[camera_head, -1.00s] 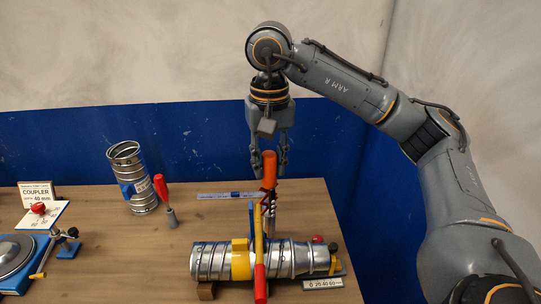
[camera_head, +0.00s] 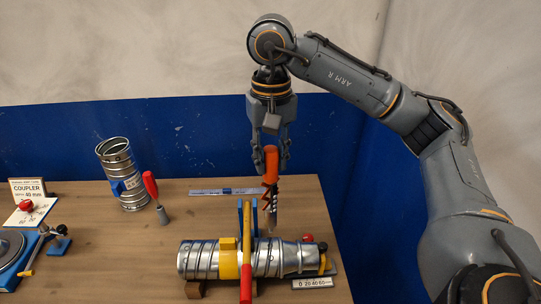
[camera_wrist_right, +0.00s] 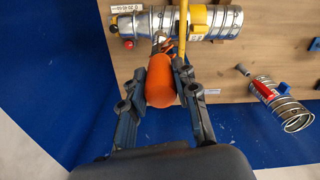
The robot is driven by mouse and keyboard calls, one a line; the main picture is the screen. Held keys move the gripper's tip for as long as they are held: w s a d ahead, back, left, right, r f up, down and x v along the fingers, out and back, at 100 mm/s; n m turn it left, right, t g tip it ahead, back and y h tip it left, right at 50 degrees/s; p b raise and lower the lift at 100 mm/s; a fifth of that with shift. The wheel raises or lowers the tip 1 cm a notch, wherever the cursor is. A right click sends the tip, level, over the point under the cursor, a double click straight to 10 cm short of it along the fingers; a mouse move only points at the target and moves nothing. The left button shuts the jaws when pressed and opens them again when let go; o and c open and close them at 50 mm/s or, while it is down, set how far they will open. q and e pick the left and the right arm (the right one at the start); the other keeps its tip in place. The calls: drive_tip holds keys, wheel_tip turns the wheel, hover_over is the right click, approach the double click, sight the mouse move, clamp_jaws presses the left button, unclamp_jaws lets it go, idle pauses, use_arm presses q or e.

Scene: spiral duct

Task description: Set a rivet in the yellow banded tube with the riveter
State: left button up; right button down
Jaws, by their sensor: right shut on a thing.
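The silver spiral tube with a yellow band (camera_head: 229,264) lies on its side on wooden supports at the front of the bench. It also shows at the top of the wrist view (camera_wrist_right: 196,20). A long tool with a yellow bar and red grip (camera_head: 246,280) stands across it, with a blue part behind. My right gripper (camera_head: 271,165) is shut on an orange-handled tool (camera_head: 271,162), held upright with its narrow end down, behind and above the tube. The orange handle sits between both fingers in the wrist view (camera_wrist_right: 164,82). Whether its tip touches anything is unclear. My left gripper is out of view.
A second silver tube (camera_head: 118,160) stands at the back left beside a red-handled tool (camera_head: 151,187). A coupler sign (camera_head: 28,188) and a blue fixture (camera_head: 8,255) are at far left. A flat blue-and-grey strip (camera_head: 226,191) lies behind. Bare wood is between.

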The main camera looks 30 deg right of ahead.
sight(270, 183)
wheel_tip(270, 183, down, 3)
drive_tip(key=shift+a+r+b, duration=0.1)
drive_tip(key=shift+b, duration=0.95)
drive_tip(key=shift+f+b, duration=0.85)
drive_tip(key=shift+f, duration=0.35)
drive_tip(key=shift+f+b, duration=0.4)
drive_tip(key=shift+f, duration=0.05)
idle(0.5)
drive_tip(key=shift+s+f, duration=0.15)
idle(0.6)
